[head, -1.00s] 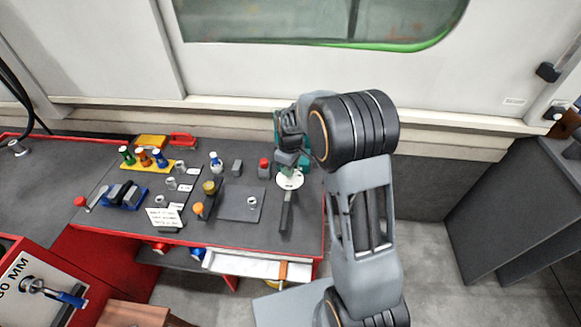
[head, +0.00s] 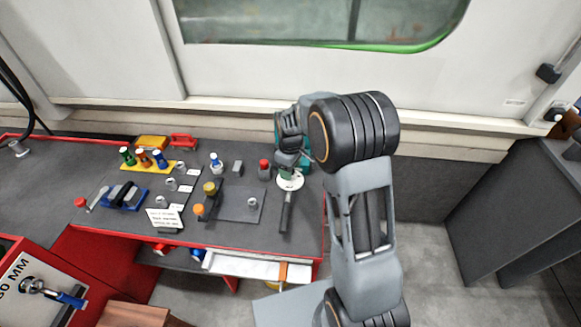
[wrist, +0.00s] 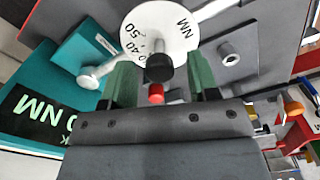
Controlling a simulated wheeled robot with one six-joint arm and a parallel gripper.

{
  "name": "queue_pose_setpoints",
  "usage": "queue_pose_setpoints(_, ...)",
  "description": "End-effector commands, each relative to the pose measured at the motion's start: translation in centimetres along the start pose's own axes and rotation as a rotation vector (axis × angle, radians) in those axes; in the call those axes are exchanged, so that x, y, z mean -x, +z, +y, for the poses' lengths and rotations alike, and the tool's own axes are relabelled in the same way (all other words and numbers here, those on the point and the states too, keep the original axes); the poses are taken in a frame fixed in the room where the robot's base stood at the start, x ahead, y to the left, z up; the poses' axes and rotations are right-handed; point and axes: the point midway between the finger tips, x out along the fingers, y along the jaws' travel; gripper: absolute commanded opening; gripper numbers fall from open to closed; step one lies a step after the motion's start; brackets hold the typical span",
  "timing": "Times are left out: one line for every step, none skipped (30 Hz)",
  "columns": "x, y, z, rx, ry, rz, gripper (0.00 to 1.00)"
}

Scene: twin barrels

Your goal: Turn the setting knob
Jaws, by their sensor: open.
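A white dial disc (wrist: 150,35) with numbers and "NM" fills the top middle of the wrist view. It also shows in the head view (head: 291,181), just below my gripper. A black round knob (wrist: 160,68) stands at the disc's lower edge in the wrist view. My gripper (wrist: 161,78) is open, with a green finger on each side of the knob. I see gaps between the fingers and the knob; I cannot tell how deep they reach. In the head view my gripper (head: 289,166) is small and partly hides what lies behind it.
A teal box (wrist: 85,55) stands beside the disc. A red-capped piece (head: 264,164) stands close to its left in the head view. A dark plate (head: 232,202) with a metal post, a sign (head: 164,218) and several colored tools occupy the bench.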

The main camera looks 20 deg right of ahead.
Motion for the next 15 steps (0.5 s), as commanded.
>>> queue_pose_setpoints(0.1, 0.0, 0.0, 0.0, 0.0, 0.0, 0.55)
queue_pose_setpoints(0.2, 0.0, 0.0, 0.0, 0.001, 0.0, 0.55)
queue_pose_setpoints(0.4, 0.0, 0.0, 0.0, 0.001, 0.001, 0.55)
queue_pose_setpoints(0.6, 0.0, 0.0, 0.0, 0.002, 0.002, 0.55)
queue_pose_setpoints(0.9, 0.0, 0.0, 0.0, 0.002, 0.001, 0.55)
queue_pose_setpoints(1.5, 0.0, 0.1, 0.0, 0.002, 0.002, 0.55)
queue_pose_setpoints(2.0, -0.1, 0.1, 0.0, 0.003, 0.003, 0.55)
queue_pose_setpoints(2.5, -0.1, 0.1, 0.0, 0.004, 0.003, 0.55)
queue_pose_setpoints(3.3, -0.1, 0.1, 0.0, 0.004, 0.004, 0.55)
queue_pose_setpoints(3.9, -0.1, 0.1, 0.0, 0.004, 0.003, 0.55)
queue_pose_setpoints(4.6, -0.1, 0.1, 0.0, 0.004, 0.004, 0.55)
queue_pose_setpoints(5.4, -0.1, 0.0, 0.0, 0.004, 0.004, 0.55)
queue_pose_setpoints(6.1, -0.1, 0.0, 0.0, 0.004, 0.004, 0.55)
queue_pose_setpoints(6.7, -0.1, 0.0, 0.0, 0.004, 0.004, 0.55)
queue_pose_setpoints(7.5, -0.1, 0.0, 0.0, 0.003, 0.003, 0.55)
